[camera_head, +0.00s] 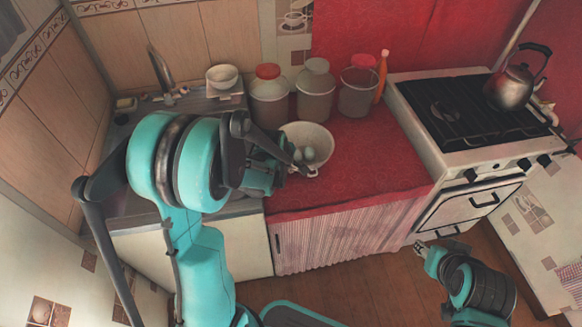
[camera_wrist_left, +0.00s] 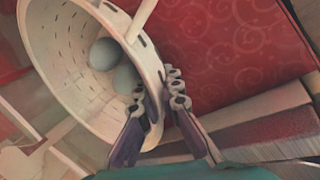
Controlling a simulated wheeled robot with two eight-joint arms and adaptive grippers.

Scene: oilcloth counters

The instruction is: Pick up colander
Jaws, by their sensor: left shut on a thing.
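The colander (camera_head: 318,136) is a pale bowl with small slots and rim handles. It is at the red counter's left part, with egg-like round items (camera_head: 309,154) inside. My left gripper (camera_head: 302,168) reaches its near rim from the left. In the left wrist view the colander (camera_wrist_left: 52,50) looks tilted, and the left gripper (camera_wrist_left: 158,103) is shut on its rim. Whether its base touches the counter cannot be told. My right gripper (camera_head: 433,249) is low at the right, away from the colander; its finger opening is unclear.
Jars (camera_head: 315,90) and an orange bottle (camera_head: 382,76) stand behind the colander. A white bowl (camera_head: 223,76) sits by the sink at the back left. A stove (camera_head: 455,150) with a kettle (camera_head: 512,86) is at the right. The red counter (camera_head: 375,150) is clear right of the colander.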

